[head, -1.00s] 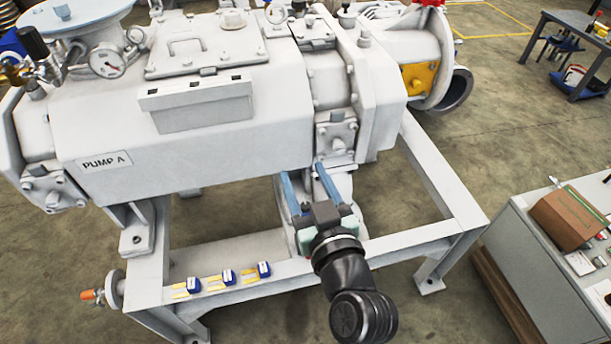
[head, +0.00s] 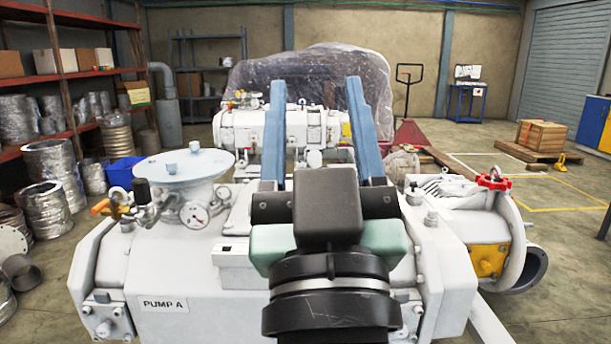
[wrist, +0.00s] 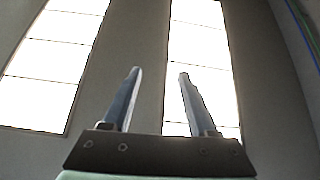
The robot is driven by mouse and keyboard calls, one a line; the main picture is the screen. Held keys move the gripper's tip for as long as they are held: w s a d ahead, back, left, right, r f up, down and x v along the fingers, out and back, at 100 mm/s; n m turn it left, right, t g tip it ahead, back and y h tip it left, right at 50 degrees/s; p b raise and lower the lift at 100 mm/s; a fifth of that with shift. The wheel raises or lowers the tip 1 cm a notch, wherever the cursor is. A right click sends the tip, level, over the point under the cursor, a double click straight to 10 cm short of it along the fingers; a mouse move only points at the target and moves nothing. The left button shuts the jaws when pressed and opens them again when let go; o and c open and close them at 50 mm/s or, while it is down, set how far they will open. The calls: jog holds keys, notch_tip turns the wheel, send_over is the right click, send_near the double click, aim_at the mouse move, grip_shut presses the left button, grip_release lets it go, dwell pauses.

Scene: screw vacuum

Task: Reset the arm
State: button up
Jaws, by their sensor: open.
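My gripper (head: 315,130) stands in the middle of the head view, its two blue fingers raised and spread apart with nothing between them. It appears in front of the white vacuum pump marked PUMP A (head: 200,265) and hides part of it. In the wrist view my gripper (wrist: 158,100) is also open and empty, with pale, bright window-like panels (wrist: 200,45) and a grey wall behind it.
Behind are another white pump (head: 240,132), a plastic-wrapped bulk (head: 300,78) and a red pallet jack (head: 412,140). Shelves (head: 90,72) line the left.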

jog(key=s+a+r+m+t+p, duration=0.1)
jog(key=s+r+t+p, duration=0.1)
jog(key=s+r, duration=0.55)
notch_tip(320, 180, up, 24)
jog(key=w+p, duration=0.2)
jog(key=p, duration=2)
jog(key=shift+f+h+p, duration=0.2)
jog(key=shift+h+p, duration=0.15)
jog(key=shift+h, duration=0.05)
